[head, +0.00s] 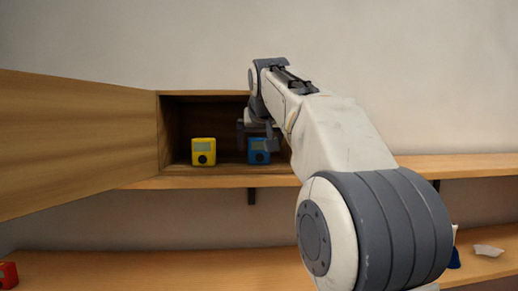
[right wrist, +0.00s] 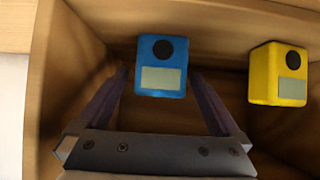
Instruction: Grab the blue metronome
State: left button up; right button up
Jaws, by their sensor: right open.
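The blue metronome (head: 259,152) stands inside an open wooden box on the upper shelf, partly hidden behind my right gripper in the head view. It has a pale screen and a dark round knob, and it also shows in the right wrist view (right wrist: 162,66). My right gripper (head: 257,137) is open and reaches into the box. In the right wrist view its fingers (right wrist: 160,85) point at the blue metronome, one towards each side of it. I cannot tell whether they touch it. My left gripper is not in view.
A yellow metronome (head: 204,152) stands beside the blue one, with a gap between. The wooden box (head: 200,93) has its door (head: 75,140) swung open at the left. Below, a lower shelf (head: 150,270) holds a red object (head: 8,275) and a white dish (head: 488,250).

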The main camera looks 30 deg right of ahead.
aim_at(258, 148)
jog(key=p+x, duration=0.1)
jog(key=x, duration=0.1)
jog(key=shift+w+d+f, duration=0.1)
jog(key=shift+w+f, duration=0.05)
jog(key=shift+w, duration=0.2)
jog(key=shift+w+d+f, duration=0.25)
jog(key=shift+w+f, duration=0.1)
jog(key=shift+f, duration=0.05)
jog(key=c, duration=1.4)
jog(key=shift+c, duration=0.2)
jog(key=shift+r, duration=0.2)
